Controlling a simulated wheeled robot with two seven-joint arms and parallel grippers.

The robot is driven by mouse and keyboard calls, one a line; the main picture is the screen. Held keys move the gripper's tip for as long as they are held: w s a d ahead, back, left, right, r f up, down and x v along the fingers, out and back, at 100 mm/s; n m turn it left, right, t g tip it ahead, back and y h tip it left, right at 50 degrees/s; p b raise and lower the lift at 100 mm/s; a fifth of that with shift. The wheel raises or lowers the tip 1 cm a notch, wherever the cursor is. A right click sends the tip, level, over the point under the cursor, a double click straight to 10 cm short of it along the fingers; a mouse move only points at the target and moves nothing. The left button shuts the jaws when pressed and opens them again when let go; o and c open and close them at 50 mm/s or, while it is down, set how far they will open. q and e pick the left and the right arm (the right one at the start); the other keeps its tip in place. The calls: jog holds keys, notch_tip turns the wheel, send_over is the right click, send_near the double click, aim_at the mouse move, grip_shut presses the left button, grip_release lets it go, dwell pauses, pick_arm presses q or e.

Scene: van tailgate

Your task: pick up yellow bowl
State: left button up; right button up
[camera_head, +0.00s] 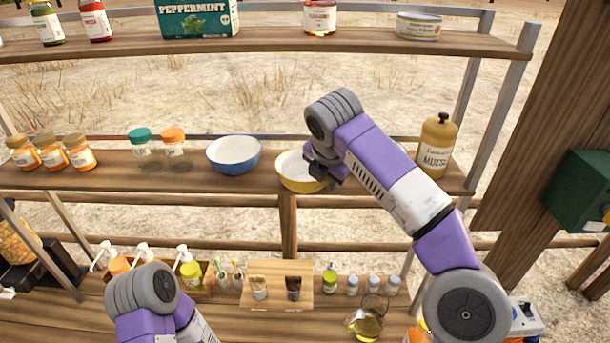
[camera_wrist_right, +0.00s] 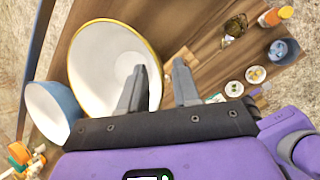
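The yellow bowl (camera_head: 300,185), white inside, stands on the middle shelf, partly covered by my right gripper (camera_head: 325,174). In the right wrist view the yellow bowl (camera_wrist_right: 100,60) shows its white inside and yellow rim. There my right gripper (camera_wrist_right: 158,88) has its fingers apart, one over the bowl's inside and the other outside the rim, with the rim between them. I cannot tell whether either finger touches the bowl. My left arm shows at the lower left of the head view, but its gripper does not show.
A blue bowl (camera_head: 233,155) stands just left of the yellow one. A mustard bottle (camera_head: 436,148) stands to the right on the middle shelf (camera_head: 240,184). The upper shelf (camera_head: 270,46) crosses above. Jars stand further left, and a glass jug (camera_head: 367,320) is below.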

grip_shut()
jog(key=shift+r, duration=0.1)
jog(key=shift+r, duration=0.5)
jog(key=shift+s+r, duration=0.15)
jog(key=shift+s, duration=0.1)
pick_arm(q)
notch_tip(320, 180, down, 6)
jog(key=b, duration=0.6)
jog(key=shift+f, duration=0.1)
pick_arm(e)
jog(key=s, duration=1.7)
jog(key=shift+s+a, duration=0.25)
jog(key=shift+a, duration=0.05)
